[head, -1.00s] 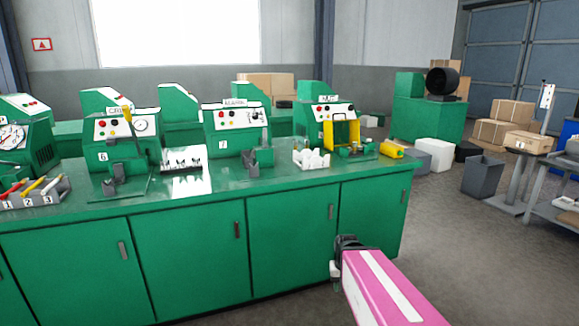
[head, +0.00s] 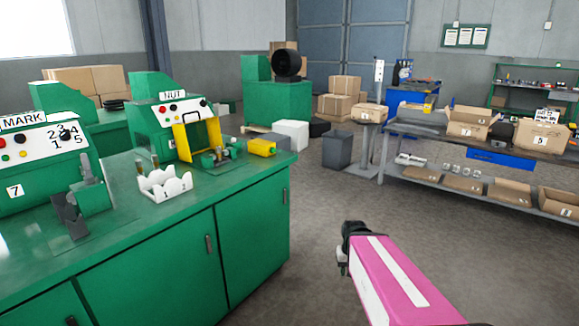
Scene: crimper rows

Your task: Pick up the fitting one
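No single thing in view is marked as the fitting one. A white scalloped holder (head: 165,184) with labels 1 and 2 stands on the green bench, with small brownish upright pieces at its back; their shape is too small to tell. Behind it is the green machine signed NUT (head: 150,108), with a yellow guard frame (head: 185,140). My gripper (head: 345,250), dark, at the end of my pink arm, hangs over the floor right of the bench and apart from everything. Its fingers are too small and turned away to tell whether they are open.
A grey bin (head: 337,150) and a scale stand lie beyond. At right is a workbench (head: 440,140) with cartons, one numbered 5 (head: 541,137). The floor between is clear.

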